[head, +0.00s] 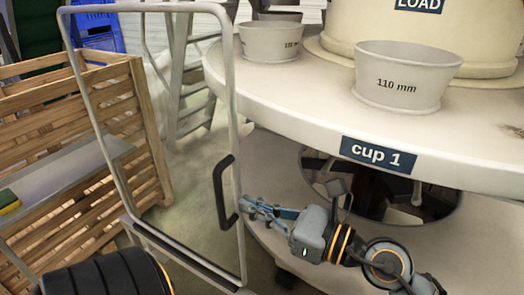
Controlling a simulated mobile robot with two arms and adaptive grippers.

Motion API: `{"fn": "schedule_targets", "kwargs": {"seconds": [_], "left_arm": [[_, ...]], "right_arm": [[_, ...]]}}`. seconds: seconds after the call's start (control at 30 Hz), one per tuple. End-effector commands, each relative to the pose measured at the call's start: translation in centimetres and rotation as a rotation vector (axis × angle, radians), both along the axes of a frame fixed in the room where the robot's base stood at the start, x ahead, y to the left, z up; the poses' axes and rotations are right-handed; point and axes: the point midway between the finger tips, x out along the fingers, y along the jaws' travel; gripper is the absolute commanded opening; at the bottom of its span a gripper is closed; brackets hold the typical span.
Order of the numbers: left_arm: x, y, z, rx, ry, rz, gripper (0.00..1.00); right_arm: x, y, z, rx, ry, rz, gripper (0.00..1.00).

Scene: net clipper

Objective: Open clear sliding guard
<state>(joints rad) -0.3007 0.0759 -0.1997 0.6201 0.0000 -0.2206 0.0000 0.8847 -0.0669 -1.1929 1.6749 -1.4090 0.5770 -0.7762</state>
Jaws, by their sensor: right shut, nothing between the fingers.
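The clear sliding guard (228,92) is a transparent panel in a light metal frame, standing upright at the left of the round machine. Its black handle (221,191) is on the right frame post. My right gripper (248,208) is shut and empty, with its fingertips close to the lower right side of the handle. I cannot tell whether they touch it. A dark, rounded part of my left arm (105,275) shows at the bottom left; the left gripper itself is out of view.
The round machine table (290,95) labelled "cup 1" fills the right, with a cup (405,80) marked 110 mm on top. A slatted wooden crate (150,150) stands behind the guard at left. A step ladder (185,75) and a blue crate (97,30) are farther back.

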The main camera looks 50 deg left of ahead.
Motion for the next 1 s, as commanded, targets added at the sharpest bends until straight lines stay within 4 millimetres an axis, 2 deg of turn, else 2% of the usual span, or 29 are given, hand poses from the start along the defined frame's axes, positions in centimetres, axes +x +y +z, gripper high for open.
{"fn": "schedule_targets", "kwargs": {"seconds": [0.2, 0.3, 0.43, 0.8, 1.0], "left_arm": [[0.5, -0.3, 0.0, -0.004, -0.007, 0.001, 0.62], [0.2, 0.3, 0.0, 0.003, -0.004, -0.002, 0.62], [0.1, 0.4, 0.0, 0.005, -0.002, -0.002, 0.62], [0.1, 0.3, 0.0, 0.004, -0.001, -0.002, 0.62], [0.1, 0.3, 0.0, 0.004, -0.001, -0.002, 0.62]], "right_arm": [[0.0, 0.0, 0.0, 0.001, 0.0, 0.0, 0.0], [0.0, -0.1, 0.0, 0.001, 0.0, 0.0, 0.0], [0.4, -1.0, 0.0, 0.001, 0.001, -0.001, 0.0], [2.7, -8.2, -0.1, -0.001, 0.001, -0.003, 0.0], [3.5, -10.7, 0.0, 0.0, 0.002, -0.002, 0.0]]}}
